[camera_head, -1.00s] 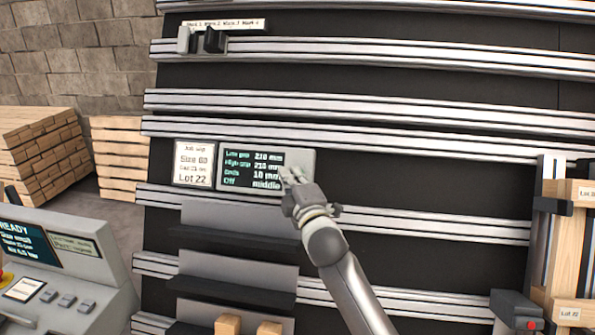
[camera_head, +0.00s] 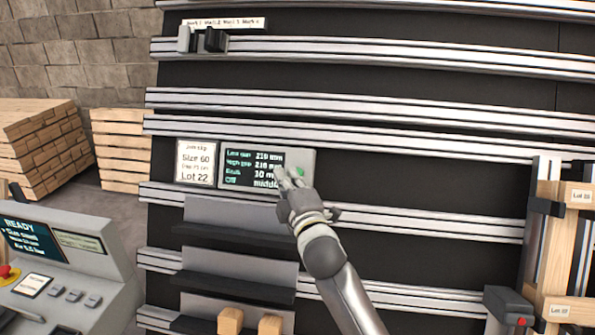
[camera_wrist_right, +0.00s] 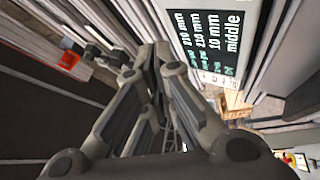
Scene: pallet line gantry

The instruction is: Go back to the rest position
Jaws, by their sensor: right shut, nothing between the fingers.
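My right gripper (camera_head: 289,180) is shut and empty. In the head view it is in front of the lower right part of the dark display panel (camera_head: 237,169), covering the ends of its lower lines. A green spot (camera_head: 299,171) shows on the panel's right side beside the fingertips. I cannot tell whether the fingertips touch the panel. In the right wrist view the closed fingers (camera_wrist_right: 160,60) point up the picture, with the display (camera_wrist_right: 218,40) to their right. My left gripper is in neither view.
A card reading Lot 22 (camera_head: 195,163) is left of the display. Metal rails (camera_head: 400,118) cross the black gantry. Grey shelves (camera_head: 235,262) hang below. A console (camera_head: 60,265) with a red button stands lower left. Wooden uprights (camera_head: 560,240) stand at right; stacked pallets (camera_head: 40,150) at left.

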